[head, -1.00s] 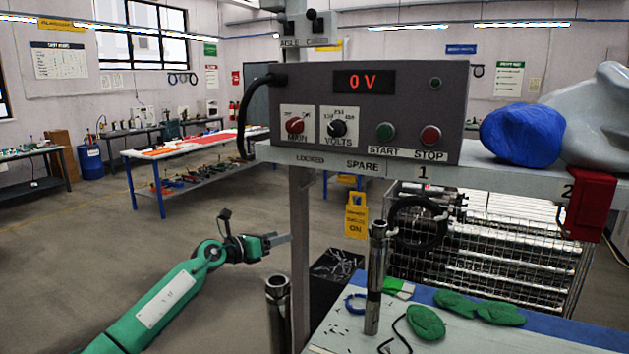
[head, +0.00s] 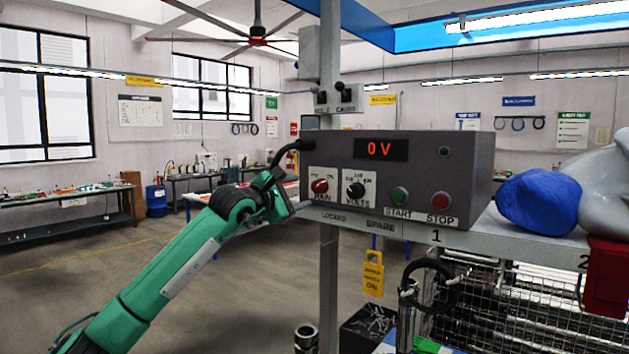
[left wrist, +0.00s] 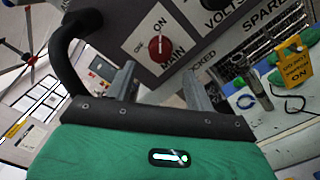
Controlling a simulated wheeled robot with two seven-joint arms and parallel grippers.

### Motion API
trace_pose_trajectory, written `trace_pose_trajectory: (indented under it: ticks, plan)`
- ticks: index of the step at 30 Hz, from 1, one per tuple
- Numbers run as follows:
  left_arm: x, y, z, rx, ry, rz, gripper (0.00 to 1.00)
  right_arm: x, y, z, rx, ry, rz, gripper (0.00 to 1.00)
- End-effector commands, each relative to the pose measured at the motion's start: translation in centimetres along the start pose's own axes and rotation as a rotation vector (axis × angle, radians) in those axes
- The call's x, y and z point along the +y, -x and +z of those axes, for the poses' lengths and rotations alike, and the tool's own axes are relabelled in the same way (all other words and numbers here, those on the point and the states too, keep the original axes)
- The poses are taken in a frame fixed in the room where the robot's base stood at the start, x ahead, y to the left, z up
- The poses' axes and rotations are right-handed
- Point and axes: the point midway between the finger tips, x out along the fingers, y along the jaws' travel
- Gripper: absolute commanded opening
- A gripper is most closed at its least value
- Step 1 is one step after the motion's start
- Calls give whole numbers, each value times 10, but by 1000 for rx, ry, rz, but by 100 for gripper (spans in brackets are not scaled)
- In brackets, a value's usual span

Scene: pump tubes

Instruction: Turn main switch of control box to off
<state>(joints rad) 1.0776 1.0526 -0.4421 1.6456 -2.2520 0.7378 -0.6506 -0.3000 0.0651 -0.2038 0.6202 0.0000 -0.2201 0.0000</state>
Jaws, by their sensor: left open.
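The grey control box (head: 450,165) stands on a shelf and its red display reads 0 V. Its red main switch (head: 320,186) is a round knob at the lower left of the front panel, beside the black volts knob (head: 355,190). In the left wrist view the main switch (left wrist: 159,47) lies ahead of my left gripper (left wrist: 160,82), between the two fingers' directions, with ON and OFF marks around it. My left gripper is open, empty and apart from the knob. In the head view my left arm reaches the box's left side. My right gripper is not in view.
A yellow tag (head: 373,275) hangs below the shelf. A blue bundle (head: 540,201) lies right of the box. Open floor is at the left.

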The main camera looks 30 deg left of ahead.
Motion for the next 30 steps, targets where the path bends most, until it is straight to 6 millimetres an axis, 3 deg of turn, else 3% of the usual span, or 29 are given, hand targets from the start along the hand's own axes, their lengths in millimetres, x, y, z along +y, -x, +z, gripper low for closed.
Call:
trace_pose_trajectory:
  ticks: [3, 10, 15, 24, 30]
  plan:
    - [4, -26, 3, 0, 3, -2, 54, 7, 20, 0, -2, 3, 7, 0]
    - [3, -60, 1, 1, 3, 0, 54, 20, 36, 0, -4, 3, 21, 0]
    - [1, -71, 0, 0, 1, 0, 54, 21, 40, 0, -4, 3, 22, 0]
    - [0, -72, -1, 0, 1, 0, 54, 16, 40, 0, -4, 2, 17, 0]
    - [0, -72, -1, 0, 1, 0, 15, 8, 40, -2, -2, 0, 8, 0]
